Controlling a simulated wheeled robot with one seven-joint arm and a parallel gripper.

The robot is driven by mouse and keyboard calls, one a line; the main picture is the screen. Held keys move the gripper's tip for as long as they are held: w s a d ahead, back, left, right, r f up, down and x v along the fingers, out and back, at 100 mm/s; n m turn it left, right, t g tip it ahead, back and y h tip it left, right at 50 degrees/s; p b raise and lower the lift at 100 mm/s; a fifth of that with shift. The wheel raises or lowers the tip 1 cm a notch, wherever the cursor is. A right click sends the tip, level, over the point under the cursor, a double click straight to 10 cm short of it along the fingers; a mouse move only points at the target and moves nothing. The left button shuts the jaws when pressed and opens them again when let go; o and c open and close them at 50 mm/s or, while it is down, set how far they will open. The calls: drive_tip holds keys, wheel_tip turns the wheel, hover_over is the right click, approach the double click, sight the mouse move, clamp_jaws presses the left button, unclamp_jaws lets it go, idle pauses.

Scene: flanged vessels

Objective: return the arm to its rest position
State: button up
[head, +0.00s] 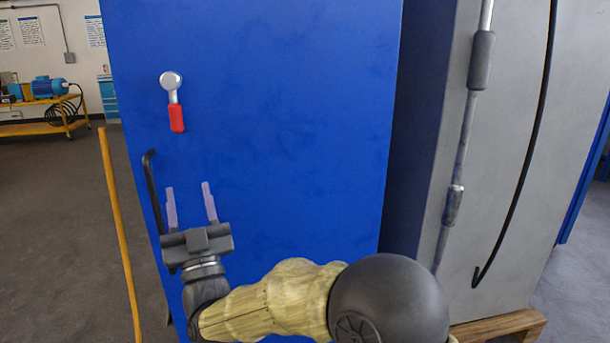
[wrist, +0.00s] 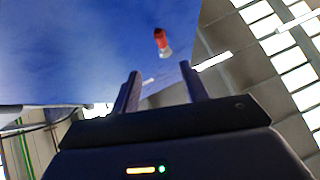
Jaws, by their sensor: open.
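My gripper (head: 190,205) is open and empty, with its two fingers pointing up in front of the large blue panel (head: 270,120). It is low on the panel's left side, just right of a black bar handle (head: 153,190). Above it on the panel is a lever with a silver round end and a red grip (head: 177,118), its grip hanging down. In the wrist view the two fingers (wrist: 160,92) stand apart with nothing between them, and the red grip (wrist: 160,40) shows beyond them. I cannot tell whether the gripper touches the panel.
A yellow pole (head: 120,230) stands left of the panel. A grey cabinet with a vertical rod (head: 465,140) is at the right, above a wooden pallet (head: 500,328). A yellow cart (head: 45,115) stands far back left. Open floor (head: 50,220) lies at the left.

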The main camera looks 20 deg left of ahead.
drive_tip(key=w+d+f+g+h, duration=0.2)
drive_tip(key=w+d+f+h, duration=0.3)
drive_tip(key=d, duration=0.3)
drive_tip(key=w+d+f+m+g+h, duration=0.1)
drive_tip(key=w+d+f+g+h, duration=0.2)
drive_tip(key=w+d+f, duration=0.5)
drive_tip(key=w+d+f+g+h, duration=0.2)
drive_tip(key=w+d+f+h, duration=0.15)
drive_tip(key=d+f, duration=0.4)
drive_tip(key=s+d+f+m+g+h, duration=0.2)
drive_tip(key=s+d+f+h, duration=0.1)
drive_tip(key=d, duration=0.7)
drive_tip(key=s+d+f+m+g+h, duration=0.2)
drive_tip(key=s+d+f+h, duration=0.1)
drive_tip(key=d, duration=0.7)
drive_tip(key=s+d+f+m+g+h, duration=0.2)
drive_tip(key=s+d+f+m+g, duration=0.25)
drive_tip(key=s+d, duration=0.7)
wheel_tip(320, 180, up, 31)
drive_tip(key=s+p, duration=0.1)
drive_tip(key=p, duration=3)
drive_tip(key=shift+a+n+g, duration=0.35)
drive_tip(key=shift+a, duration=0.05)
